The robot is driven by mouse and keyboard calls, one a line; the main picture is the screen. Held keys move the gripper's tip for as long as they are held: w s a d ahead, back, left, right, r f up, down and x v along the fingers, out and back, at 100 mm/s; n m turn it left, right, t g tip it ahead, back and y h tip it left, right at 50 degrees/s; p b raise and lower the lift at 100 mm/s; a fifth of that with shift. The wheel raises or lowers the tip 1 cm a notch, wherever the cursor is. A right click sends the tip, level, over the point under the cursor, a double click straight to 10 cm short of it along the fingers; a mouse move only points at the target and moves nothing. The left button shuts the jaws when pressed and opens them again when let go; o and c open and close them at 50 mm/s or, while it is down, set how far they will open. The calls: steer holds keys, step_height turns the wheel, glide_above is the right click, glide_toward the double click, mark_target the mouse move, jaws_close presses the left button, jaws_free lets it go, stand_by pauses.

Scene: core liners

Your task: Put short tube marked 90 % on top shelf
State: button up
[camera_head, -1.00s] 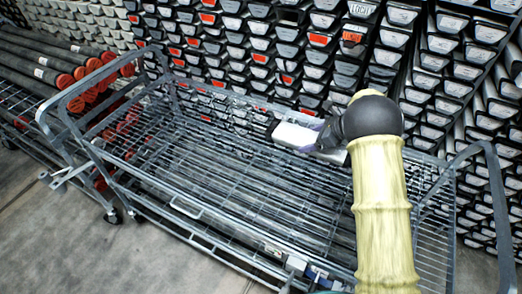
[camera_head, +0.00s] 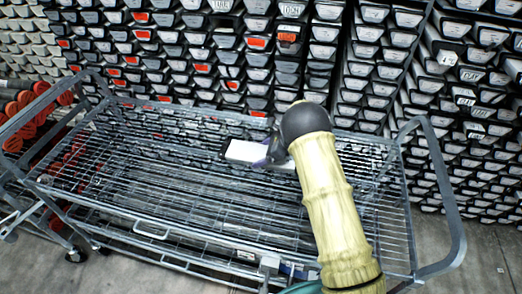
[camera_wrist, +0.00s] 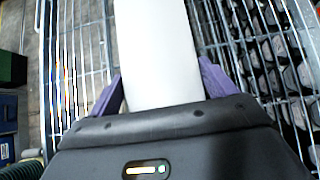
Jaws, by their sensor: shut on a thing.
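My gripper (camera_head: 272,150) is shut on a short white tube (camera_head: 245,151), which sticks out to the left of it in the head view. In the wrist view the white tube (camera_wrist: 155,50) lies between the two purple fingers of my gripper (camera_wrist: 160,88) and runs out past the top edge. No 90 % mark can be read on it. The tube is over the metal cart, near its back side. The cart's wire top shelf (camera_head: 190,195) looks empty. I cannot tell how high the tube is above it.
Stacked core trays (camera_head: 220,50) with white and orange end labels form a wall close behind the cart. The cart's raised end frames (camera_head: 440,190) stand at left and right. Orange-ended tubes (camera_head: 22,115) lie at the far left. Grey floor (camera_head: 485,255) is clear at the right.

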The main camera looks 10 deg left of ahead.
steer(key=shift+a+r, duration=0.1)
steer(key=shift+r, duration=0.05)
steer(key=shift+f+p, duration=0.45)
steer(key=shift+f, duration=1.45)
steer(key=shift+f, duration=0.1)
steer(key=o, duration=1.8)
steer(key=shift+s+f, duration=0.1)
steer(key=b+v, duration=0.2)
steer(key=v, duration=1)
